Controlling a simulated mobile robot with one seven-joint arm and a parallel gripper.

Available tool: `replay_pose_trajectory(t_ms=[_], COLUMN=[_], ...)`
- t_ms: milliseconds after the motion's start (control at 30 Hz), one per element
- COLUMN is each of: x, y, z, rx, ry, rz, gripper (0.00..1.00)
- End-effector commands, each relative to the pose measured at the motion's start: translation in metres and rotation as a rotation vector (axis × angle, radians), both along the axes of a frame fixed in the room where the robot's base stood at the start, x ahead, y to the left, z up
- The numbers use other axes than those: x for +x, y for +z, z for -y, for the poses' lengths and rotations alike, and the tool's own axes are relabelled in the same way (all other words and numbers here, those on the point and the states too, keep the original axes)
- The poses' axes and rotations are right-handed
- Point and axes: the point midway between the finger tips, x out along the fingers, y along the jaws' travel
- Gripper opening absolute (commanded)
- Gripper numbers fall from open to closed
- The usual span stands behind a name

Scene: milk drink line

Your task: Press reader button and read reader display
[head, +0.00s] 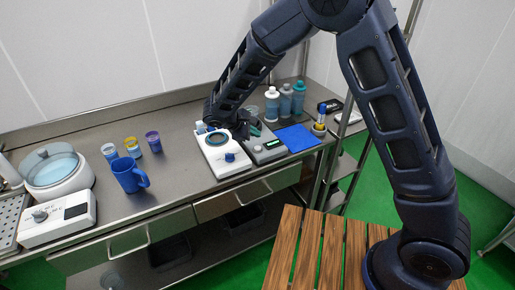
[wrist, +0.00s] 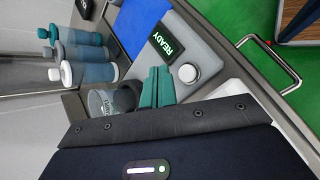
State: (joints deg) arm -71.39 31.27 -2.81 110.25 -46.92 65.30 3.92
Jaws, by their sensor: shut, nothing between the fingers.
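The reader (head: 262,152) is a grey box on the steel counter, right of a white device. It also shows in the wrist view (wrist: 196,45). Its display (wrist: 167,44) is lit and reads "READY" in green letters, turned sideways in the picture. Its button (wrist: 187,73) is a round silver-white knob beside the display. My gripper (wrist: 157,75) has teal fingers, shut and empty, with the tips close to the reader in the wrist view, beside the button. I cannot tell how high they are above it. In the head view my gripper (head: 250,131) is partly hidden by the arm.
A white device (head: 222,167) with a round dark ring stands left of the reader. A blue mat (head: 297,138) lies to the right, several bottles (head: 272,106) stand behind. A clear beaker (wrist: 99,102) is near my fingers. A blue mug (head: 128,178) and small cups are farther left.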

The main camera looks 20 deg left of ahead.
Motion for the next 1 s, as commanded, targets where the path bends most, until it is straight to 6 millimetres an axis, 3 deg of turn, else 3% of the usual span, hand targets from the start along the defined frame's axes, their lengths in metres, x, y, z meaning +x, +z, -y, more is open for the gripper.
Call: replay_pose_trajectory(t_ms=[200, 400, 1000], x=[0.000, 0.000, 0.000], y=[-0.023, -0.034, -0.036], z=[0.000, 0.000, 0.000], rx=[-0.001, -0.001, 0.000], ry=[0.000, 0.001, 0.000], rz=[-0.001, -0.002, -0.001], gripper=[0.00, 0.00, 0.00])
